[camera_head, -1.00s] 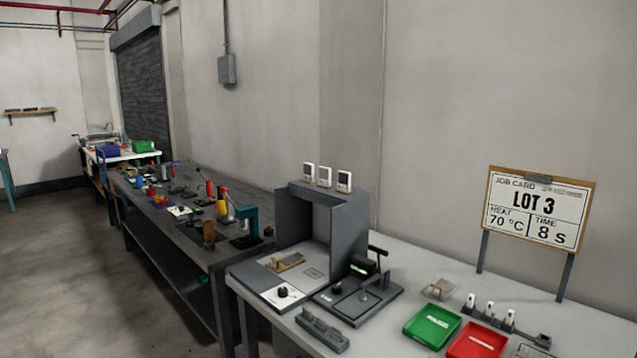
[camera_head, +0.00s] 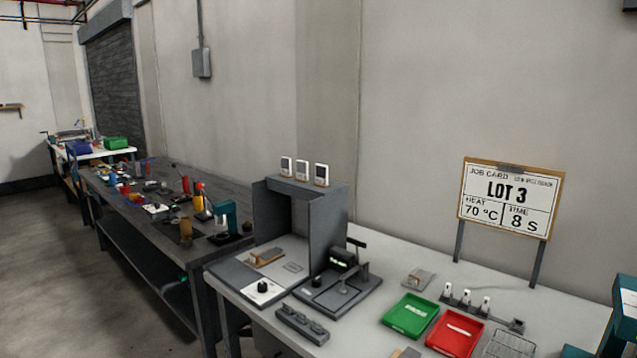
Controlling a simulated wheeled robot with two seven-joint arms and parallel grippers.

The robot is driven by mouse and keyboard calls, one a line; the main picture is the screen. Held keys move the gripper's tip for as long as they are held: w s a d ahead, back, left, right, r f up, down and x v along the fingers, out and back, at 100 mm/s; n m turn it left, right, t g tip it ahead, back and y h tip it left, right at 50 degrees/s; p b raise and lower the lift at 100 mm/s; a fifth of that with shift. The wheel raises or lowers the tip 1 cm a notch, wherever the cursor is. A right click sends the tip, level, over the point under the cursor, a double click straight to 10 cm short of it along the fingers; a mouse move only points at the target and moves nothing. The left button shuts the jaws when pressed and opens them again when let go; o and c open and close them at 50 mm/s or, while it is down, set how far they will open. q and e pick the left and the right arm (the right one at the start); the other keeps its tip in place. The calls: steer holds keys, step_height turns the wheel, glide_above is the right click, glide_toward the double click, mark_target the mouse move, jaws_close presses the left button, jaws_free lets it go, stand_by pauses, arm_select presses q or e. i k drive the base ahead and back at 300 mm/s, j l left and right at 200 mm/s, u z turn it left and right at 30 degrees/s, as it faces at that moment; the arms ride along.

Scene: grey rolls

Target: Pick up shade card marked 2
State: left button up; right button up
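Three small white cards stand in a row on top of the grey booth (camera_head: 330,215): a left card (camera_head: 286,167), a middle card (camera_head: 302,170) and a right card (camera_head: 321,174). Each has a darker patch on its face. Their marks are too small to read, so I cannot tell which is marked 2. Several small white upright pieces (camera_head: 466,299) stand in a grey holder on the table; their marks are unreadable too. Neither of my grippers is in view.
The pale table (camera_head: 385,262) holds a black-handled device (camera_head: 341,280), a green tray (camera_head: 411,315), a red tray (camera_head: 455,334), a wire rack (camera_head: 510,345) and a grey slotted block (camera_head: 302,325). The job card board (camera_head: 509,200) stands behind. A teal object (camera_head: 626,297) stands at the right edge. A cluttered dark bench (camera_head: 150,245) lies left.

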mark_target(285, 169)
steer(key=z, duration=0.2)
steer(key=i+j+z, duration=0.2)
steer(key=j+z, duration=0.25)
steer(key=i+j+z, duration=0.15)
steer(key=z, duration=0.25)
steer(key=j, duration=0.1)
